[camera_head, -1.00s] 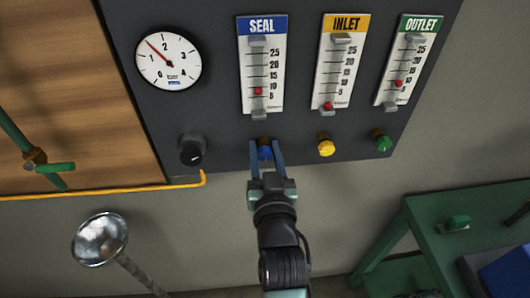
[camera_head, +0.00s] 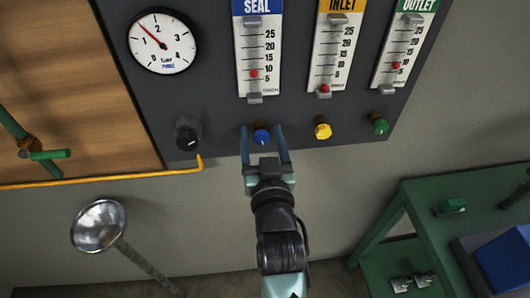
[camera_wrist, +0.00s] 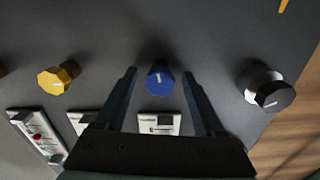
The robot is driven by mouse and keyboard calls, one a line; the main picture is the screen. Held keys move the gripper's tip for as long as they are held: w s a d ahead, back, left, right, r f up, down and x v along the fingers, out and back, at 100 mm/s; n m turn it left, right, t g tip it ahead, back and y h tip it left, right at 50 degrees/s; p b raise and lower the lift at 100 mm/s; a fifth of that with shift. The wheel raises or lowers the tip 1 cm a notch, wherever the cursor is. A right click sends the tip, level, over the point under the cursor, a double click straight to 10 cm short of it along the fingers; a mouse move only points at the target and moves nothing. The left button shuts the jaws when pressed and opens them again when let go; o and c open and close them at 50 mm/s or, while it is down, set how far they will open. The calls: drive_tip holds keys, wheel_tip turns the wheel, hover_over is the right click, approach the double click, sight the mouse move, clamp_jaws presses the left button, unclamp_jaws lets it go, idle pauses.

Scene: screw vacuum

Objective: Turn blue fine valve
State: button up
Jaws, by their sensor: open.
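The blue fine valve (camera_head: 261,134) is a small blue knob on the dark panel, below the SEAL flow gauge (camera_head: 261,55). It also shows in the wrist view (camera_wrist: 160,81), with a pale mark on its face. My gripper (camera_head: 264,130) is open in front of the panel. In the wrist view its two fingers (camera_wrist: 160,88) stand to either side of the blue knob, with a visible gap on each side. In the head view the knob shows between the fingertips. I cannot tell how deep the fingers reach along the knob.
A yellow knob (camera_head: 322,130) and a green knob (camera_head: 379,126) sit to the right, and a black knob (camera_head: 188,138) to the left. A round dial (camera_head: 162,42) is above the black knob. A yellow pipe (camera_head: 100,178) runs at lower left. A green table (camera_head: 400,215) stands at lower right.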

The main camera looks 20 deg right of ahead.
drive_tip(key=b+v, duration=0.2)
drive_tip(key=v, duration=1)
drive_tip(key=shift+s, duration=0.35)
drive_tip(key=shift+a, duration=0.1)
drive_tip(key=w+a+r+n+t+y, duration=0.1)
drive_tip(key=w+a+r+t, duration=0.15)
drive_tip(key=r, duration=0.75)
drive_tip(key=w+a+r+n+t+y, duration=0.1)
drive_tip(key=a+r+t, duration=0.15)
drive_tip(key=r, duration=0.75)
drive_tip(key=w+a+r+n+t+y, duration=0.15)
drive_tip(key=a+r, duration=0.25)
drive_tip(key=r, duration=0.5)
drive_tip(key=s+a+r+t, duration=0.1)
drive_tip(key=s+a+r, duration=0.1)
drive_tip(key=r, duration=0.4)
drive_tip(key=s+a+r+t+y, duration=0.1)
drive_tip(key=s+a+r+t, duration=0.1)
drive_tip(key=r, duration=0.4)
drive_tip(key=shift+s+r+n, duration=0.35)
drive_tip(key=shift+s+r, duration=0.05)
drive_tip(key=shift+s, duration=0.3)
drive_tip(key=shift+t+y, duration=0.25)
